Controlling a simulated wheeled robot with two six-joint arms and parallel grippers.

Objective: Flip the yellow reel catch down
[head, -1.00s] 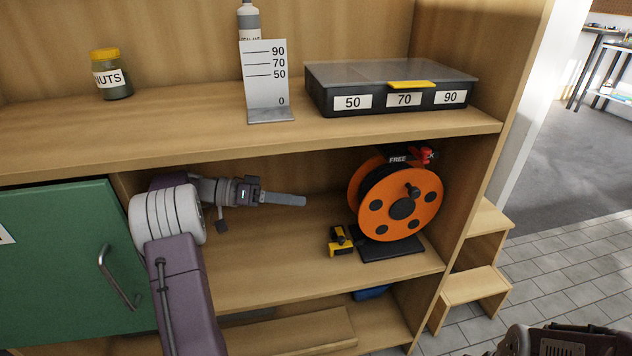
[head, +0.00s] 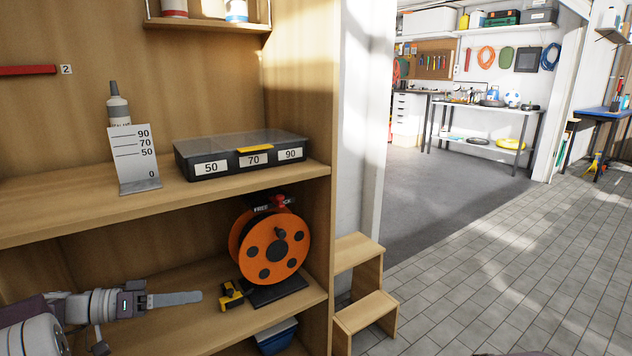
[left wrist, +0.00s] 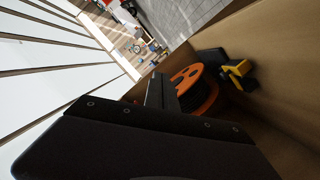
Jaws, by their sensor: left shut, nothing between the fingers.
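The orange reel (head: 275,248) stands upright on a black base (head: 277,290) on the lower shelf, with a red part and a label partly reading "FREE" at its top. The yellow catch (head: 231,295), yellow and black, sits at the base's left front. My left gripper (head: 199,297) is shut and empty, left of the catch with a gap between them, pointing right. In the left wrist view the gripper (left wrist: 158,88) partly covers the orange reel (left wrist: 190,82), and the yellow catch (left wrist: 237,70) shows beyond it. My right gripper is not in view.
On the shelf above stand a black case (head: 240,155) with a yellow latch, a height gauge plate (head: 134,158) and a bottle (head: 117,105). The cabinet's side wall (head: 319,240) is close to the reel's right. A blue bin (head: 275,338) is below. Wooden steps (head: 362,290) stand outside.

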